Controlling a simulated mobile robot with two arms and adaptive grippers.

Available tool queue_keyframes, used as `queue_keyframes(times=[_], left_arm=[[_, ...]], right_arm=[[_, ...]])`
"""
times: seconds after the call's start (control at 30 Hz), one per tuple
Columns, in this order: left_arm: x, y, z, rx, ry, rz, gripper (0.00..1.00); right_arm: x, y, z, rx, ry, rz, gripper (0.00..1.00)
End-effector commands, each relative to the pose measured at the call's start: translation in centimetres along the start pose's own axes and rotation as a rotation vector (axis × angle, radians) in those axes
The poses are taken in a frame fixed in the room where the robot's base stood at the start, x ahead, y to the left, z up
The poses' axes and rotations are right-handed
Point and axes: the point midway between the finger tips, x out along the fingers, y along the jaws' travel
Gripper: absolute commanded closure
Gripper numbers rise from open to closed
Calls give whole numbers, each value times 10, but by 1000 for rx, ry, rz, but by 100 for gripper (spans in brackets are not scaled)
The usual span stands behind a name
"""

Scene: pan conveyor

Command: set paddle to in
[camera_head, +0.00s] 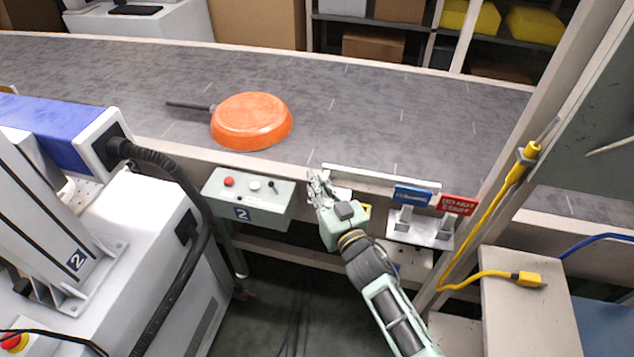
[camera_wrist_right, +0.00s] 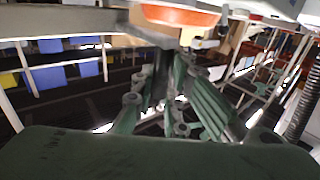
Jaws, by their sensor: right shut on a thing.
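The paddle appears to be the long white bar (camera_head: 385,179) along the near edge of the conveyor, in the head view. My right gripper (camera_head: 317,184) is at the bar's left end and is shut on a part of it; its fingers hide the exact hold. In the right wrist view the gripper's fingers (camera_wrist_right: 172,88) reach up to a pale piece under the conveyor edge. An orange pan (camera_head: 252,121) lies upside down on the belt, its dark handle to the left. It also shows in the wrist view (camera_wrist_right: 180,14). My left gripper is not in view.
The grey conveyor belt (camera_head: 400,110) runs across behind the bar. A control box (camera_head: 262,213) with buttons stands left of my right gripper. A blue sign (camera_head: 412,195) and a red sign (camera_head: 458,204) stand on a bracket to the right. Yellow cables hang farther right.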

Motion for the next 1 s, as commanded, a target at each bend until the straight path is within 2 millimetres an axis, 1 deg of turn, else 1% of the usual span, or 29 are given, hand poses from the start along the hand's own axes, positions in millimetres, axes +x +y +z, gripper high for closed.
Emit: queue_keyframes(times=[0.03, 0.27, 0.47, 0.8, 1.0], left_arm=[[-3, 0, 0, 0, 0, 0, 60], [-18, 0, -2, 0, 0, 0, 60], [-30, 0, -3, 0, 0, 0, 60], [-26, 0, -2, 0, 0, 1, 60], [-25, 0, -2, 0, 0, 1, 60]], right_arm=[[-2, 8, 2, -14, -9, 2, 100], [-6, 17, 0, -18, -12, -65, 100], [-11, 31, 0, -21, -12, -188, 100], [-15, 52, 2, -16, -8, -396, 100], [-16, 59, 1, -12, -6, -402, 100]])
